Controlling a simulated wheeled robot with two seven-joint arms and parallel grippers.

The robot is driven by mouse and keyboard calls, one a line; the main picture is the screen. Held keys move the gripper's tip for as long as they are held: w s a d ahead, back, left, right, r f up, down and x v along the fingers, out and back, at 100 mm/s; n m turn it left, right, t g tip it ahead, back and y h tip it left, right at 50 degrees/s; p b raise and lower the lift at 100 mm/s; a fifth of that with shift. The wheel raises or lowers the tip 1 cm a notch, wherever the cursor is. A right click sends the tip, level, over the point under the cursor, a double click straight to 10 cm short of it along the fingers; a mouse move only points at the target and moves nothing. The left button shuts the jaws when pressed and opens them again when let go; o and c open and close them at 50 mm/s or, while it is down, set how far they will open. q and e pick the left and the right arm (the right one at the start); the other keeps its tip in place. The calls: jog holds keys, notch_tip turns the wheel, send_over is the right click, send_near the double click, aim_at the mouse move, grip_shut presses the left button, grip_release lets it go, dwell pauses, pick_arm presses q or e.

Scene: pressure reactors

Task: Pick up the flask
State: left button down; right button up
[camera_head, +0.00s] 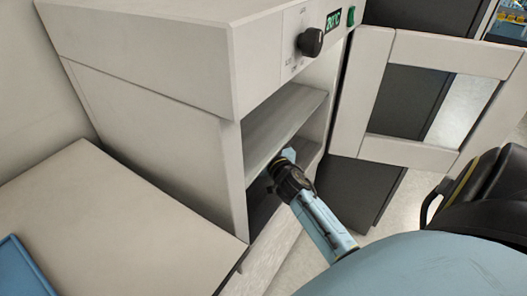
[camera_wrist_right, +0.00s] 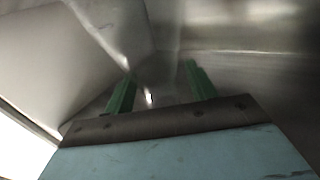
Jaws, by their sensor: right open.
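My right arm reaches into the open oven (camera_head: 180,60) below its upper shelf, and its fingers are hidden in the head view. In the right wrist view my right gripper (camera_wrist_right: 157,83) has its two green fingers spread apart, pointing into the metal interior. A small bright glint shows between the fingers, with a faint greyish shape around it. It may be clear glass, but I cannot tell its outline or whether it is the flask. No flask can be made out in the head view. My left gripper is not in view.
The oven door (camera_head: 461,53), with a window, stands open at the right. A metal shelf (camera_head: 287,118) lies just above my right wrist, and the oven side walls are close. A beige table (camera_head: 110,225) with a blue tray (camera_head: 15,272) is at the left.

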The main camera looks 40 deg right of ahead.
jog(key=shift+w, duration=0.1)
jog(key=c, duration=1.2)
grip_shut()
jog(key=shift+r, duration=0.15)
